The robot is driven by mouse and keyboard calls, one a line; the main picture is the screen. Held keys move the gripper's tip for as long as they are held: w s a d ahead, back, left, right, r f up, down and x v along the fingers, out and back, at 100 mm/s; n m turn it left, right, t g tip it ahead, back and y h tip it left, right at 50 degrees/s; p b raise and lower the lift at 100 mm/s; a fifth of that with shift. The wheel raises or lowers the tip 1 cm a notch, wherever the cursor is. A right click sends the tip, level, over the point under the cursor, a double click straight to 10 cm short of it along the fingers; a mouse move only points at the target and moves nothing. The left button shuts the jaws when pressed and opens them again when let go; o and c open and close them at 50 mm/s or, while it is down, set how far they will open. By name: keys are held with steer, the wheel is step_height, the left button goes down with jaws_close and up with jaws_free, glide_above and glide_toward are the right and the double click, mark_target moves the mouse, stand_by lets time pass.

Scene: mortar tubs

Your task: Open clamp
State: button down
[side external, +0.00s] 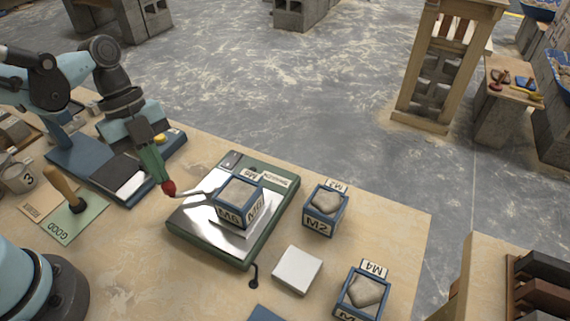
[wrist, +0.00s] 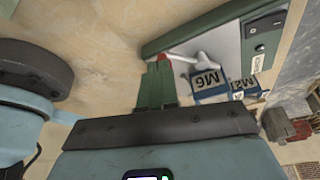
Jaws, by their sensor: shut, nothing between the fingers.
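A clamp lever with a red knob (side external: 168,188) and a bent silver arm (side external: 195,192) reaches over the metal plate (side external: 196,216) toward a blue-framed tub marked M6 (side external: 228,215). Grey mortar (side external: 240,191) shows in the tub's top. My gripper (side external: 161,178) has green fingers that are shut and empty. Their tips are right at the red knob; I cannot tell whether they touch it. In the wrist view the fingers (wrist: 157,84) point at the red knob (wrist: 163,57), with the silver arm (wrist: 192,61) and the M6 tub (wrist: 207,84) beyond.
The plate's green base has a switch (wrist: 266,25) on one side. Tubs M2 (side external: 323,226) and M4 (side external: 350,303) stand to the right, with a white block (side external: 298,270) between.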

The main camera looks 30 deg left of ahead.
steer(key=shift+s+d, duration=0.2)
steer(key=shift+s, duration=0.3)
steer(key=shift+s+d+n, duration=0.4)
steer(key=shift+n, duration=0.3)
steer(key=shift+s+d, duration=0.3)
stand_by(0.3)
stand_by(0.4)
steer(key=w+a+r, duration=0.1)
steer(key=a+r, duration=0.6)
steer(key=r, duration=0.2)
steer(key=shift+a+r, duration=0.2)
steer(key=shift+r, duration=0.1)
steer(key=shift+w+t, duration=0.1)
steer(key=shift+t, duration=0.2)
